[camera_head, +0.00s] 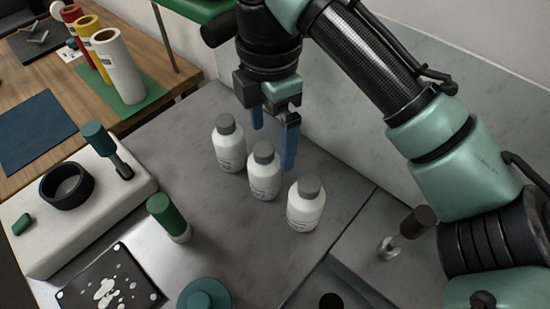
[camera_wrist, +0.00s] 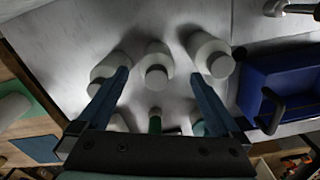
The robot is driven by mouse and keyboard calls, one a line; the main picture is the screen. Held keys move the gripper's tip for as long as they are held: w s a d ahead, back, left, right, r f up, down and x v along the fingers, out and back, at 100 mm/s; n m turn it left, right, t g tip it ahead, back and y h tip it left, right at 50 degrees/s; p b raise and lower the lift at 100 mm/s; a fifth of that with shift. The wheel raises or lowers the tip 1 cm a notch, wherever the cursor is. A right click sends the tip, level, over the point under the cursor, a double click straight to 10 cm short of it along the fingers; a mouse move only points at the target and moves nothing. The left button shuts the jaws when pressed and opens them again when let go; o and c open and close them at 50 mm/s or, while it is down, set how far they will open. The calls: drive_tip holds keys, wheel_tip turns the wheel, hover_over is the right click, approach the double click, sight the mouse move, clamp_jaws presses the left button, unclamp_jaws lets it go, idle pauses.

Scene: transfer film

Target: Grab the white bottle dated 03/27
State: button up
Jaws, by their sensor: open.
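Three white bottles with grey caps and small labels stand upright in a slanting row on the grey counter: left (camera_head: 230,152), middle (camera_head: 264,180) and right (camera_head: 303,213). The label print is too small to read, so I cannot tell which one is dated 03/27. My gripper (camera_head: 273,146) is open and empty, with its blue fingers pointing down just behind and above the row, near the middle bottle. In the wrist view, the middle bottle (camera_wrist: 157,56) shows between the fingertips (camera_wrist: 160,76). The left finger overlaps the left bottle (camera_wrist: 110,66); the right bottle (camera_wrist: 210,52) lies beyond the right finger.
A green-capped bottle (camera_head: 169,219) stands in front, left of the row. A white device (camera_head: 32,235) with a black ring (camera_head: 66,186) is at the left. A dark-knobbed fixture (camera_head: 408,231) stands at the right. A blue bin (camera_wrist: 280,82) shows in the wrist view.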

sight(265, 162)
drive_tip(key=shift+f, duration=0.65)
drive_tip(key=shift+s+a+f, duration=0.15)
drive_tip(key=shift+a+f, duration=0.1)
drive_tip(key=shift+f, duration=0.05)
drive_tip(key=f, duration=0.4)
drive_tip(key=shift+a+f, duration=0.25)
drive_tip(key=shift+f, duration=0.1)
drive_tip(key=c, duration=1.6)
